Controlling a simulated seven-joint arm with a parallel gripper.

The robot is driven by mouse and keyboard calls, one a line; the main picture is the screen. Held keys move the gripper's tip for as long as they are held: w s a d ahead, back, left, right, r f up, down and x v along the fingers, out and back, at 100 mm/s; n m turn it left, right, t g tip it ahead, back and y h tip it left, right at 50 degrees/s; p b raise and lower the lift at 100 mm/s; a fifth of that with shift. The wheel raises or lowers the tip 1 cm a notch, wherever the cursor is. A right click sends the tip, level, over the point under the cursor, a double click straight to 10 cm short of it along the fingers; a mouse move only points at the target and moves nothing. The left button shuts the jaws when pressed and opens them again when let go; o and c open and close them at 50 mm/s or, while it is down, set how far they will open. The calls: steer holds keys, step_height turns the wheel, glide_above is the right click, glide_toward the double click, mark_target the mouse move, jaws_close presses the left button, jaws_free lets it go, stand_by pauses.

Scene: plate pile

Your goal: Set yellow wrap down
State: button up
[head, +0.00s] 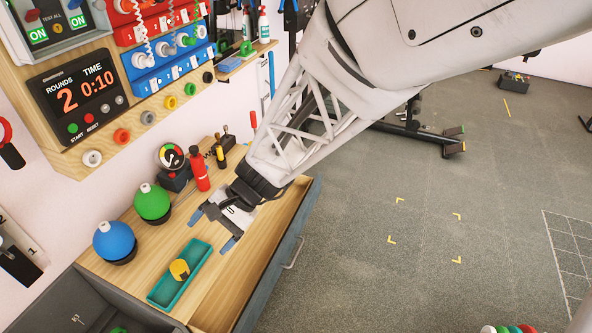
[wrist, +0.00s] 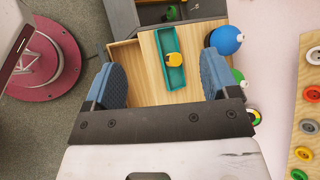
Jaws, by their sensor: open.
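The yellow wrap (head: 180,269) is a small yellow roll with a dark part on it. It rests in the teal tray (head: 160,292) on the wooden bench top (head: 221,272). The wrist view also shows the wrap (wrist: 174,60) inside the tray (wrist: 161,40), between my fingers in the picture but apart from them. My gripper (head: 213,228) is open and empty, with blue finger pads set wide apart. It is above the bench, up and to the right of the tray in the head view.
A blue ball (head: 114,240) and a green ball (head: 152,202) stand on dark bases left of the tray. A gauge (head: 171,157) and a red bottle (head: 198,172) stand behind. A wall panel with a timer (head: 82,95) rises at the left. Open floor lies to the right.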

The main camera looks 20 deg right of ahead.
steer(key=s+d+r+n+t+h, duration=0.1)
steer(key=s+d+r+n+h, duration=0.2)
steer(key=s+d+r+h, duration=0.2)
steer(key=s+d+r+n+t+h, duration=0.2)
steer(key=s+d+r+n+h, duration=0.2)
steer(key=d+r, duration=0.5)
steer(key=s+d+h, duration=0.1)
steer(key=s+d, duration=0.1)
steer(key=d, duration=0.1)
steer(key=shift+d+n+t, duration=0.15)
steer(key=shift+n+t, duration=0.15)
steer(key=shift+w, duration=0.1)
stand_by(0.3)
